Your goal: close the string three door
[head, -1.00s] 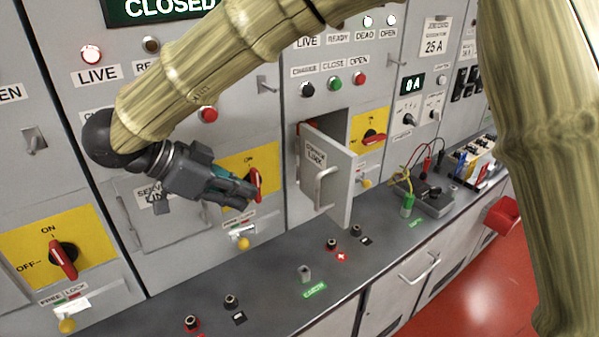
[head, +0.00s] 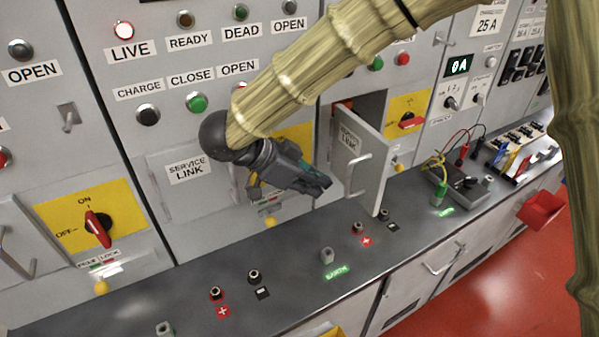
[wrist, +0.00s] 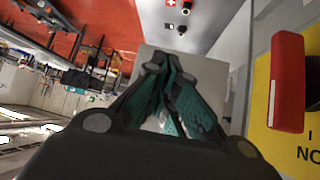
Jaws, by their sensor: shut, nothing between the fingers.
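The open door (head: 375,185) is a grey panel with a "LINK" label and a metal bar handle (head: 356,176). It stands swung out from the cabinet, hinged on its left, with a dark compartment (head: 369,108) behind it. My gripper (head: 328,183) is shut and empty, to the left of the door, its tips pointing at the labelled face near the handle. In the wrist view the grey door panel (wrist: 215,75) lies beyond my closed fingertips (wrist: 160,66). I cannot tell whether they touch it.
The counter (head: 290,240) below carries several terminals and a green earth label. A red rotary handle on a yellow plate is close beside the gripper in the wrist view (wrist: 287,85). A shut service link door (head: 190,195) is to the left. Test leads and a box (head: 465,185) lie right.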

